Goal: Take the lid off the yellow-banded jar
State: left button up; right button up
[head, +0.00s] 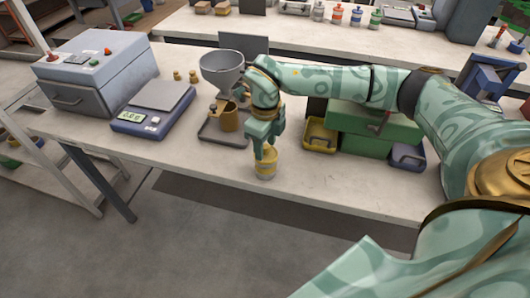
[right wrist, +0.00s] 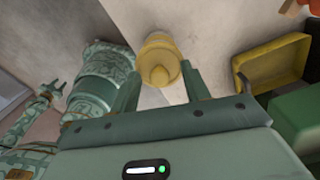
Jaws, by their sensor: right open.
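The yellow-banded jar (head: 265,168) stands near the front edge of the bench in the head view. Its top is partly hidden by my right gripper (head: 266,148), which points down over it. In the right wrist view, the yellow lid (right wrist: 160,71) with a round knob shows from above. My right gripper's two fingers (right wrist: 161,92) are apart, one on each side of the lid's near part. I cannot tell whether they touch it.
A funnel stand (head: 222,72) with a brown cup (head: 228,117) stands just left of the jar. A scale (head: 153,108) and grey machine (head: 97,72) are farther left. A yellow bin (head: 320,134), green box (head: 372,128) and blue bin (head: 408,156) stand right.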

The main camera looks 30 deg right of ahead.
jog(key=shift+f, duration=0.25)
grip_shut()
jog(key=shift+r, duration=0.1)
